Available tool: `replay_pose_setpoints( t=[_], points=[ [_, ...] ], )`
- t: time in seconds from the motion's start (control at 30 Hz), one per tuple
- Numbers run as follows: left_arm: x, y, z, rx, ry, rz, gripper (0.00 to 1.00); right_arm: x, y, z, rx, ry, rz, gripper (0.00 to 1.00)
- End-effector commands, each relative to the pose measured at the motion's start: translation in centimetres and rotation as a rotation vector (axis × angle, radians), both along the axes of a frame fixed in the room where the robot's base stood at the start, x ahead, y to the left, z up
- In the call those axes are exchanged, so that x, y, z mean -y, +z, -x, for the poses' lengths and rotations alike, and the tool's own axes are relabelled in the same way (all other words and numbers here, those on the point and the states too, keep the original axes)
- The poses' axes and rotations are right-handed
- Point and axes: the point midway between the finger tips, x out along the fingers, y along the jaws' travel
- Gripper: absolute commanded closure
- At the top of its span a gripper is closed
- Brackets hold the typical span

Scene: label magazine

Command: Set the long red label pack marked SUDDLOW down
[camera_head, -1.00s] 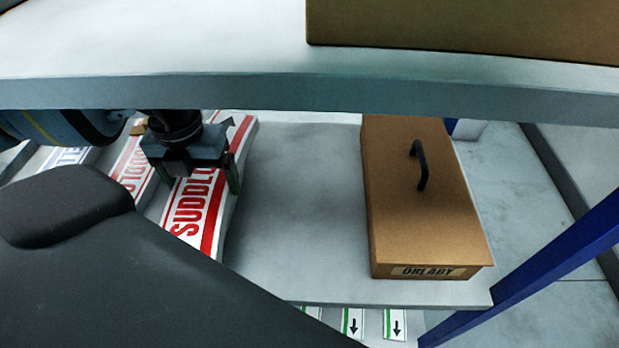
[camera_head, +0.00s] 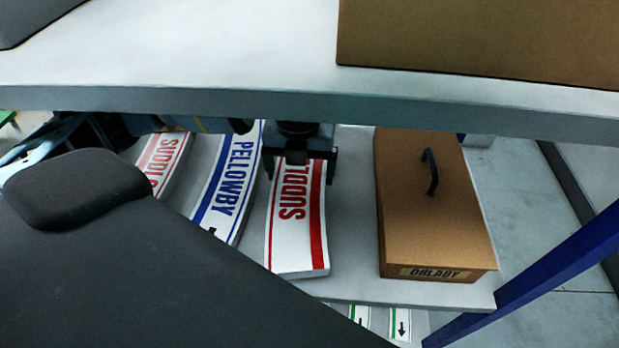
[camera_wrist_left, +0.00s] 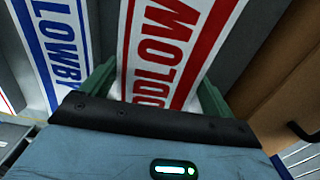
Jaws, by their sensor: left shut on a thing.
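The long red label pack marked SUDDLOW (camera_head: 291,235) is white with red lettering and a red stripe. My left gripper (camera_head: 300,171) is shut on it, one finger on each long side, near its far end under the upper shelf. The pack is over the lower shelf, between a blue-lettered PELLOWBY pack (camera_head: 228,192) and a brown box. I cannot tell whether its underside touches the shelf. In the left wrist view the red pack (camera_wrist_left: 165,45) lies between the green fingers (camera_wrist_left: 154,92). The gripper hides part of its lettering. My right gripper is not in view.
Another red-lettered pack (camera_head: 165,160) lies farther left. The upper shelf edge (camera_head: 300,108) overhangs. A blue post (camera_head: 560,265) stands at the right.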

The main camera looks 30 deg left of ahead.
Motion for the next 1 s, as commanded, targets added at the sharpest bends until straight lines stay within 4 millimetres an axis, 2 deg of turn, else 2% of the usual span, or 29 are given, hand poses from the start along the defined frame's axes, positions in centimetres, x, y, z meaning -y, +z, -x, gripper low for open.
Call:
replay_pose_setpoints(
  t=[0.1,0.43,0.7,1.0],
  points=[
    [0.7,0.1,-0.8,0.003,0.000,0.001,0.61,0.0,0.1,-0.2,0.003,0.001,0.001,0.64],
    [1.4,0.0,-1.5,0.004,0.000,0.001,0.61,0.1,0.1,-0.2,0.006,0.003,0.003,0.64],
    [1.4,-3.4,-1.4,0.001,0.001,0.000,0.61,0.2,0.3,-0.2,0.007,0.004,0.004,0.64],
    [1.4,-3.6,-1.5,0.004,0.001,0.000,0.61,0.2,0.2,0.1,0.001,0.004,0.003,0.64]
  ],
)
